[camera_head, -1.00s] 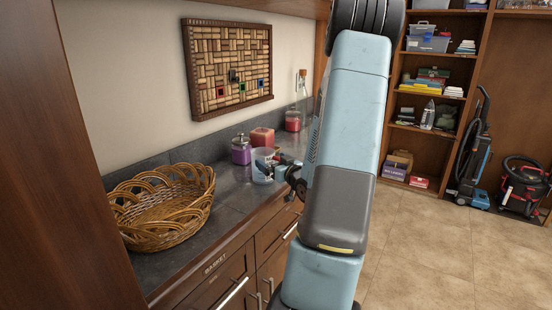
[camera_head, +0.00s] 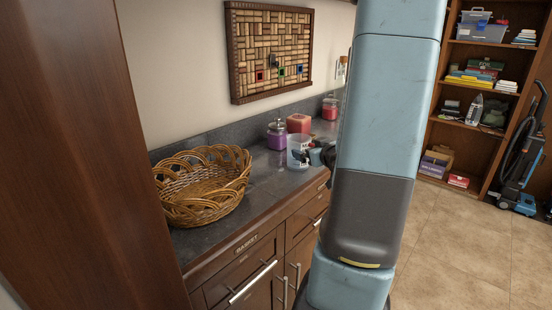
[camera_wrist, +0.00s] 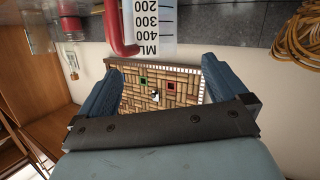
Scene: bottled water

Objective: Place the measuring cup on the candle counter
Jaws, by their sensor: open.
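The measuring cup (camera_head: 297,153) is a clear cup standing upright on the dark counter (camera_head: 266,187), between the wicker basket and my arm. In the wrist view the cup (camera_wrist: 155,22) shows printed scale numbers and a red handle, beyond my fingertips at the top edge. My gripper (camera_wrist: 160,66) is open, with nothing between its blue fingers. In the head view my gripper (camera_head: 318,156) is just right of the cup, partly hidden by my arm. Candles stand behind the cup: a purple jar (camera_head: 277,136), a red block (camera_head: 299,123) and a red jar (camera_head: 329,109).
A cork board (camera_head: 270,52) hangs on the wall. A wooden panel (camera_head: 75,150) stands at left. Shelves (camera_head: 480,110) and a vacuum (camera_head: 520,170) stand at right across open floor.

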